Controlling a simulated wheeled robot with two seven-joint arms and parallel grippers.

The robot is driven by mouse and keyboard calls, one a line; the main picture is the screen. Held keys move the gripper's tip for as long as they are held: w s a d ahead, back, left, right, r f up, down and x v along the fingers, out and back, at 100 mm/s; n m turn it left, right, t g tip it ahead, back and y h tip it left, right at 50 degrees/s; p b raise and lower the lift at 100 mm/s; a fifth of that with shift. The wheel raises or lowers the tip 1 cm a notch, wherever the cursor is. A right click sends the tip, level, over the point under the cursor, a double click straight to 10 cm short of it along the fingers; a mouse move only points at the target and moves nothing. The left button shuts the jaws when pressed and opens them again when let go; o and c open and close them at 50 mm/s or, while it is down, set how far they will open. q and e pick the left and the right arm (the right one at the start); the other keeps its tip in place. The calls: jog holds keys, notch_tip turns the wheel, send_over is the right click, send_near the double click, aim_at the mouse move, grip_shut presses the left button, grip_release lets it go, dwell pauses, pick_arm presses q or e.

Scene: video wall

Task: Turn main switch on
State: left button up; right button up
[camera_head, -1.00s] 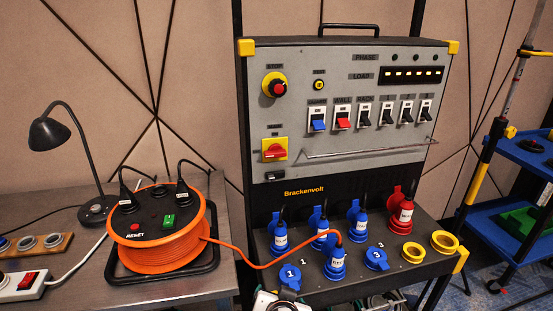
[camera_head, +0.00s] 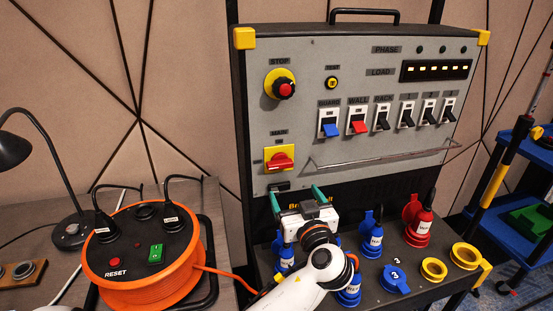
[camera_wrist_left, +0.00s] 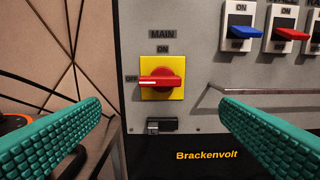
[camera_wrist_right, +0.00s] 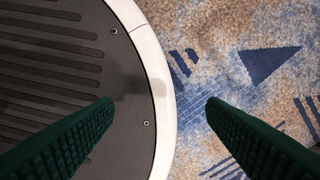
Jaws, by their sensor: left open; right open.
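The main switch (camera_head: 280,159) is a red rotary handle on a yellow plate at the panel's lower left. In the left wrist view the switch (camera_wrist_left: 162,84) has its handle lying level, its white mark pointing left at OFF; ON is at the top. My left gripper (camera_head: 297,196) is open and empty, with green ribbed fingers, just below and in front of the switch. In its wrist view the fingers (camera_wrist_left: 160,106) stand wide on both sides of the switch, not touching it. My right gripper (camera_wrist_right: 160,104) is open and empty over the floor, outside the head view.
A metal rail (camera_head: 380,159) runs right of the switch. A small black latch (camera_wrist_left: 162,126) sits below it. Blue and red plugs (camera_head: 418,218) stand on the ledge under the panel. An orange cable reel (camera_head: 150,260) is at the left. The space before the switch is clear.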

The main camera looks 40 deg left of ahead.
aim_at(281, 167)
pick_arm(q)
jog(key=p+x, duration=0.2)
jog(key=x, duration=0.8)
jog(key=shift+w+a+r+p, duration=0.1)
jog(key=shift+a+r+p, duration=0.1)
jog(key=shift+a+p, duration=0.1)
jog(key=shift+w+a, duration=0.35)
jog(key=shift+w+a+f, duration=0.1)
jog(key=c, duration=1)
pick_arm(e)
jog(key=r, duration=0.1)
jog(key=d+r, duration=0.1)
jog(key=shift+s+r, duration=0.25)
jog(key=shift+r, duration=0.05)
